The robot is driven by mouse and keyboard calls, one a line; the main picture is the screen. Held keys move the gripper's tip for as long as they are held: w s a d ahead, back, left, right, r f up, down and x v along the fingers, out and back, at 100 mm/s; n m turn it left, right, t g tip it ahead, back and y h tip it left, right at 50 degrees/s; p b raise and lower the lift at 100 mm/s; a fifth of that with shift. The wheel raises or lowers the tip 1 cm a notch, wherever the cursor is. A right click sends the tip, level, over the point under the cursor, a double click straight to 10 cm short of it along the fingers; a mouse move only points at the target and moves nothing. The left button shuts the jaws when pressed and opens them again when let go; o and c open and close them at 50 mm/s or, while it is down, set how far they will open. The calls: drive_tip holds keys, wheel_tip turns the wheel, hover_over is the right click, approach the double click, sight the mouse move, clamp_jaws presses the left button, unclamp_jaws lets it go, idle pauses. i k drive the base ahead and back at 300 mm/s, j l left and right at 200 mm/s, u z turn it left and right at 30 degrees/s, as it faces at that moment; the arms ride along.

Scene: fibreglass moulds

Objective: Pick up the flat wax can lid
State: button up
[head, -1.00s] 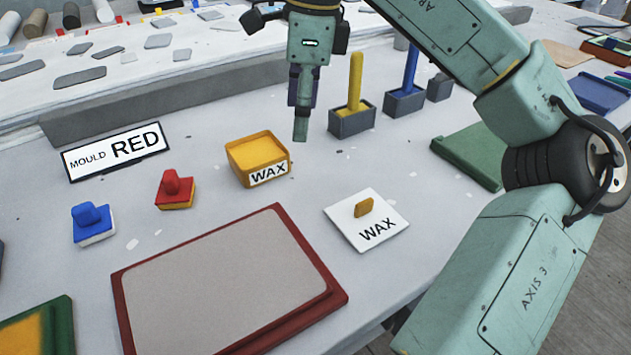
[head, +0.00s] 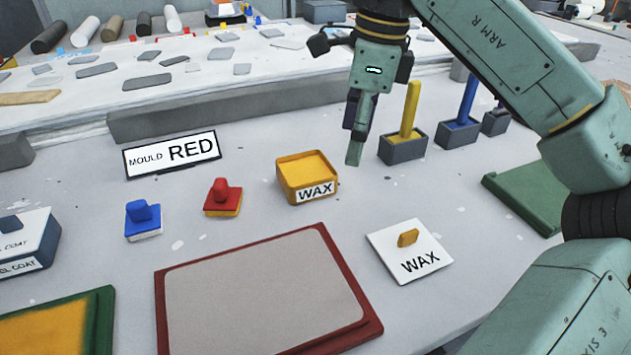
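The flat wax can lid (head: 424,262) is a white square plate marked WAX with a small orange-yellow grip on top. It lies flat on the grey table, right of the red-framed mould. The wax can (head: 306,181) is a squarish yellow tub with a WAX label, standing to the lid's upper left. My gripper (head: 356,153) points down above the table, behind the lid and to the right of the can, apart from both. It is seen edge-on, so its finger opening is hidden. Nothing shows in it.
A red-framed mould (head: 357,337) lies at the front, left of the lid. Yellow-handled (head: 407,112) and blue-handled (head: 466,100) tools stand in grey holders behind. A green board (head: 530,193) lies at right. Red (head: 222,197) and blue (head: 142,219) knobbed blocks and a sign (head: 172,153) are left.

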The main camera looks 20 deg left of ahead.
sight(409, 250)
drive_tip(key=l+z, duration=0.2)
drive_tip(key=l, duration=1.2)
